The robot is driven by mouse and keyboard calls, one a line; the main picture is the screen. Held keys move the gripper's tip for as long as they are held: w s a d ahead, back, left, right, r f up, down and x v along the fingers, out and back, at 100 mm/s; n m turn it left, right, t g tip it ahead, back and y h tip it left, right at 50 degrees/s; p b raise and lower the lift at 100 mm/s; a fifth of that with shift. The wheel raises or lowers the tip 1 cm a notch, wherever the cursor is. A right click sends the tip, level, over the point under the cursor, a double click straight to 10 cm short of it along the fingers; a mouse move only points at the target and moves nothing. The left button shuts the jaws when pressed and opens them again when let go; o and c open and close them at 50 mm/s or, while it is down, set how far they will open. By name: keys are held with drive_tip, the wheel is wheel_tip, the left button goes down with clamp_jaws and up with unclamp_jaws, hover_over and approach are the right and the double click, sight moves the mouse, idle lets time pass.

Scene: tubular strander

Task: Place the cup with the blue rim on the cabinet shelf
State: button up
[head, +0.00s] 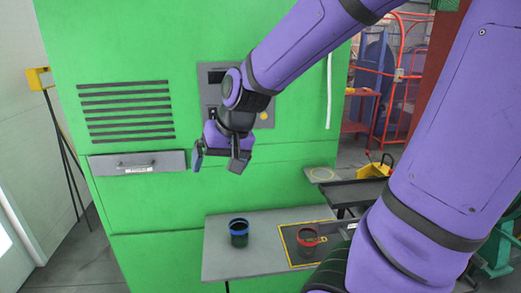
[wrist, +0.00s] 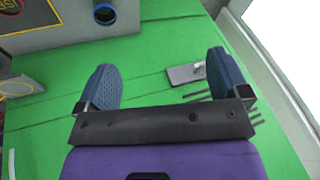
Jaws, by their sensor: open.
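The cup with the blue rim (head: 239,234) is dark and stands upright on a grey ledge (head: 222,265) at the front of the green cabinet (head: 165,215). It also shows at the top of the wrist view (wrist: 104,16). My gripper (head: 217,163) is open and empty, in front of the cabinet, above and slightly left of the cup in the head view. Its two spread fingers (wrist: 162,77) show in the wrist view with nothing between them. A small grey panel with a handle (head: 137,163) is on the cabinet at the left. I cannot tell which surface is the cabinet shelf.
A cup with a red rim (head: 307,242) stands right of the blue-rimmed cup, inside a yellow-bordered mat (head: 290,257). A dark tray (head: 350,192) and a yellow object (head: 372,168) are further right. A red rack (head: 400,75) stands behind. The ledge is bare left of the blue-rimmed cup.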

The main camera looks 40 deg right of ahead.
drive_tip(key=s+r+n+h, duration=0.1)
drive_tip(key=s+r+n, duration=0.1)
drive_tip(key=s+r, duration=0.2)
drive_tip(key=s+r+n, duration=0.1)
drive_tip(key=s+r, duration=0.2)
drive_tip(key=s, duration=0.6)
drive_tip(key=shift+s+r+n+t+h, duration=0.35)
drive_tip(key=shift+n+t+h, duration=0.05)
